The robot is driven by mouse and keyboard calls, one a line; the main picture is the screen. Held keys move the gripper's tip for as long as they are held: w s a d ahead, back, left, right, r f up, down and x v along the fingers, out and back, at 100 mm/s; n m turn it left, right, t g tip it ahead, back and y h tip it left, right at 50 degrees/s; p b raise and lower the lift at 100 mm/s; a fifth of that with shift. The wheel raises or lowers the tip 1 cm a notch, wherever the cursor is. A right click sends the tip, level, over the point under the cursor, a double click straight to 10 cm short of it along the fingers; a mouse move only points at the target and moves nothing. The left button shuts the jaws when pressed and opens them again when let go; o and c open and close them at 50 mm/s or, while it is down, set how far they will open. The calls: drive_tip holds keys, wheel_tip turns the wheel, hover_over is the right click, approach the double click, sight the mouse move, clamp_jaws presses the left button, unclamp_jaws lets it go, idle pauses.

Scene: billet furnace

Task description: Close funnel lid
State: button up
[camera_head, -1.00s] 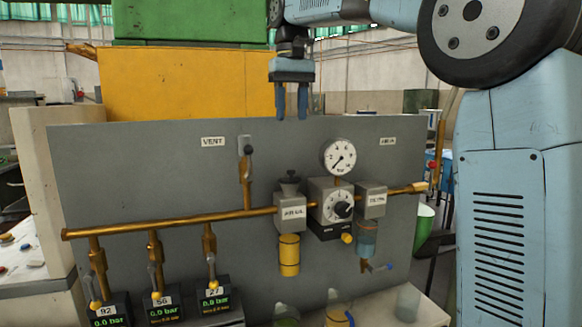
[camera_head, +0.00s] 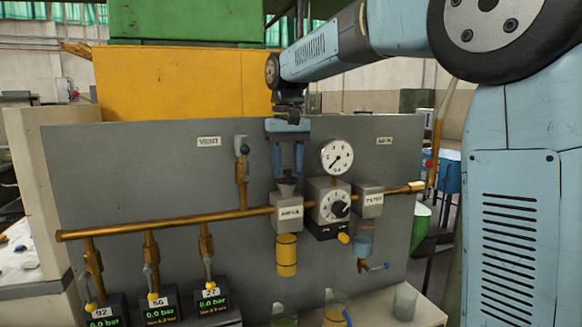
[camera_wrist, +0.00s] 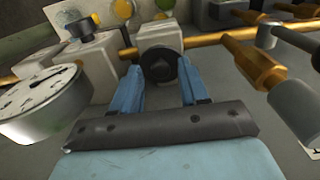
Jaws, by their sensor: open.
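The small dark funnel (camera_head: 287,190) stands on top of the grey labelled block (camera_head: 288,212) on the brass pipe. Its top shows as a dark round piece (camera_wrist: 159,67) in the wrist view. I cannot tell how its lid sits. My gripper (camera_head: 288,172) points down with its blue fingers open, just above the funnel and on either side of its top. In the wrist view the open fingertips (camera_wrist: 160,76) straddle the dark round piece, with nothing held. The fingers hide part of the funnel's surroundings.
A pressure gauge (camera_head: 337,157) and a regulator with a dial (camera_head: 333,205) stand close on the right. A yellow-ended bowl (camera_head: 286,255) hangs below the block. The vent valve (camera_head: 242,165) rises on the left. The grey panel (camera_head: 120,175) stands behind.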

drive_tip(key=shift+f, duration=0.3)
clamp_jaws()
idle(0.3)
